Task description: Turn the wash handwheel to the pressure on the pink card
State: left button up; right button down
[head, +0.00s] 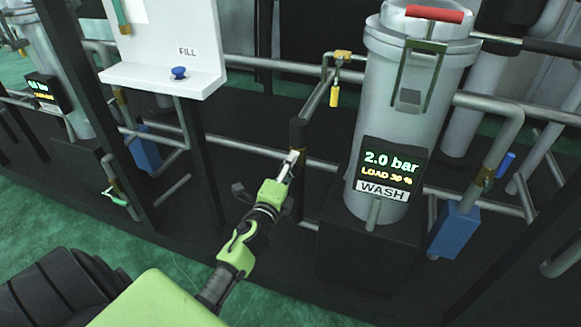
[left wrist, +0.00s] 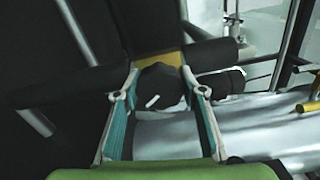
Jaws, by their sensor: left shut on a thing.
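The wash vessel (head: 405,110) is a grey cylinder at the right of the head view. Its display (head: 390,163) reads 2.0 bar and LOAD 30 %, above a WASH label (head: 382,190). My left gripper (head: 292,160) is at the dark-sleeved pipe to the left of the vessel. In the left wrist view, my left gripper (left wrist: 160,96) has its fingers on both sides of a dark, rounded handwheel (left wrist: 157,80) with a short white mark. It is shut on this handwheel, which the gripper mostly hides in the head view. I see no pink card. My right gripper is not in view.
A white FILL panel (head: 165,50) with a blue knob (head: 179,73) stands at upper left. Another dark display (head: 48,92) is at far left. A yellow tag (head: 335,96) hangs beside the vessel. Grey pipes and a blue box (head: 454,230) surround it.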

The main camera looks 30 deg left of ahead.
pick_arm(q)
jog(key=o, duration=1.1)
jog(key=shift+o, duration=0.2)
jog(key=shift+s, duration=0.15)
jog(key=shift+s+d+f, duration=0.1)
jog(key=shift+s, duration=0.25)
jog(key=v, duration=1.1)
jog(key=shift+d, duration=0.1)
